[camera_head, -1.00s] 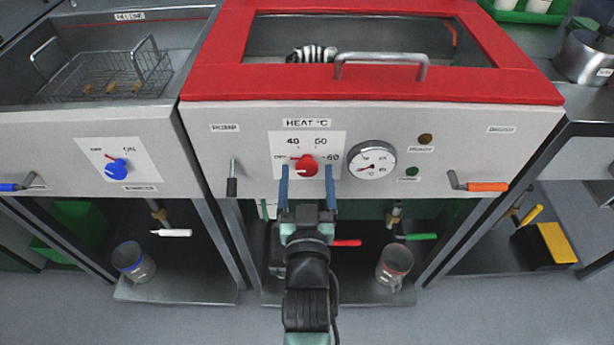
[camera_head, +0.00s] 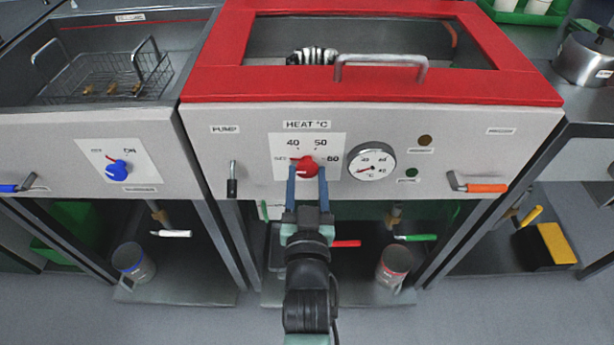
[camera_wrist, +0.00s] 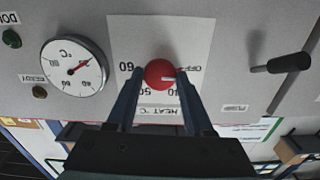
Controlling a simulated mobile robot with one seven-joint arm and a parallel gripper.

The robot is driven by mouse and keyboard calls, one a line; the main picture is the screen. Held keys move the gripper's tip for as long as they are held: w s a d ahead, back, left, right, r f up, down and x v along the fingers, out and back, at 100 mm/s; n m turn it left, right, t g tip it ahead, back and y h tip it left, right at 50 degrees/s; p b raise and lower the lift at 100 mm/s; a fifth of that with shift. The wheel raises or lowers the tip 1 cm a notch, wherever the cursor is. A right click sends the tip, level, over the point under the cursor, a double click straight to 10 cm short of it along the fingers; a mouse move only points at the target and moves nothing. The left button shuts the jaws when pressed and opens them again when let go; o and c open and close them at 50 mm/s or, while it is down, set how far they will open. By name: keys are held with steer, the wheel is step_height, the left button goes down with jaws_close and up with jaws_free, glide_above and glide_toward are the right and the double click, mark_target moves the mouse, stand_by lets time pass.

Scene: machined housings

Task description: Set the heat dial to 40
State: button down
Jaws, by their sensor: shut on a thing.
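The red heat dial (camera_head: 307,167) sits on a white plate marked OFF, 40, 50 and 60 on the red-topped unit's front panel. The fingers partly cover the lower part of the plate.
A round °C gauge (camera_head: 372,162) is right of the dial, its needle low. A black-handled pump lever (camera_head: 232,180) is to the left and an orange-handled lever (camera_head: 487,188) to the right. A blue dial (camera_head: 117,170) is on the left unit.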

steer(key=m+p, duration=0.2)
steer(key=m, duration=0.3)
steer(key=shift+r+m, duration=0.1)
steer(key=shift+m, duration=0.3)
steer(key=m+p, duration=0.1)
steer(key=m, duration=0.4)
stand_by(0.4)
steer(key=shift+c, duration=1.5)
jaws_free()
steer(key=s, duration=1.3)
